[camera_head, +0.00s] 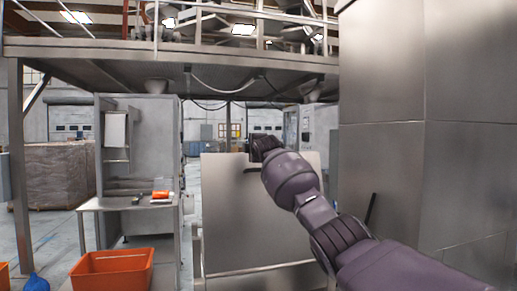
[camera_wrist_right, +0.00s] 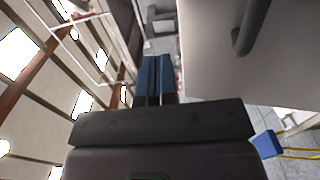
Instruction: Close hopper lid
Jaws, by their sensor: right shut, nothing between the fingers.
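The hopper lid (camera_head: 250,225) is a broad grey metal panel standing raised, in front of me in the head view. A dark bar handle (camera_head: 252,170) sits near its top edge. In the wrist view the lid (camera_wrist_right: 215,70) fills the upper right, with the handle (camera_wrist_right: 250,25) large and close. My right gripper (camera_head: 257,148) is at the lid's top edge in the head view, partly hidden by my own wrist. Its blue-tipped fingers (camera_wrist_right: 155,78) are together and empty, left of the lid and apart from the handle. My left gripper is not in view.
A tall steel cabinet wall (camera_head: 385,170) stands close on the right. A steel table (camera_head: 110,203) with an orange item (camera_head: 160,194) is on the left, with an orange bin (camera_head: 112,270) at lower left. A mezzanine deck (camera_head: 200,52) with railings runs overhead.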

